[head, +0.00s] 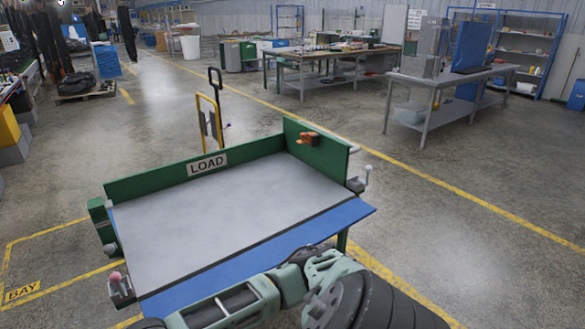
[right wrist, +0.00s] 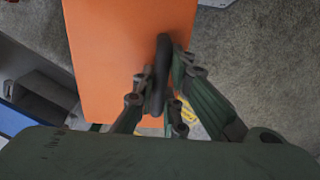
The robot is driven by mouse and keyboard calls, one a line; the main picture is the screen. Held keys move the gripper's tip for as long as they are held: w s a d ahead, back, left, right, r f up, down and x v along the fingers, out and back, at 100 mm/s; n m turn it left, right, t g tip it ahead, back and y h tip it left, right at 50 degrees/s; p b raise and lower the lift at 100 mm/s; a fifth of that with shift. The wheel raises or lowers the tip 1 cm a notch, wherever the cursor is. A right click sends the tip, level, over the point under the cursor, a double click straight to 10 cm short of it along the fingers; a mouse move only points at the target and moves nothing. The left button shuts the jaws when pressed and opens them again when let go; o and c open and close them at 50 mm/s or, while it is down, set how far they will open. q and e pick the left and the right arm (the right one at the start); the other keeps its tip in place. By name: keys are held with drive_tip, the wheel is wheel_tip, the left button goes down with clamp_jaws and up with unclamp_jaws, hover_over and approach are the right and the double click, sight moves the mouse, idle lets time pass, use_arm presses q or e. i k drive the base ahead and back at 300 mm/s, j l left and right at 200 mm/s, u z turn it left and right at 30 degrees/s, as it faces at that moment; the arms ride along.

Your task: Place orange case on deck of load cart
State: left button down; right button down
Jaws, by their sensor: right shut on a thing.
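The orange case (right wrist: 115,50) shows in the right wrist view as a flat orange panel with a dark handle (right wrist: 163,48). My right gripper (right wrist: 160,80) is shut on that handle. In the head view the case and both grippers are out of sight; only a part of my arm crosses the bottom. The load cart's grey deck (head: 215,210) is bare. It has a green back wall with a LOAD sign (head: 207,164), a green right wall (head: 316,147) and a blue front strip (head: 260,258).
A small orange fitting (head: 308,138) sits on the cart's right wall. A yellow cart handle (head: 208,120) stands behind. A grey bench (head: 450,80) and a wooden workbench (head: 330,56) stand farther back. Open concrete floor with yellow lines surrounds the cart.

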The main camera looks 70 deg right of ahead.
sight(236, 207)
drive_tip(key=l+z, duration=0.55)
drive_tip(key=z, duration=0.15)
drive_tip(key=i+l+z, duration=0.15)
drive_tip(key=z, duration=0.2)
drive_tip(key=l, duration=0.1)
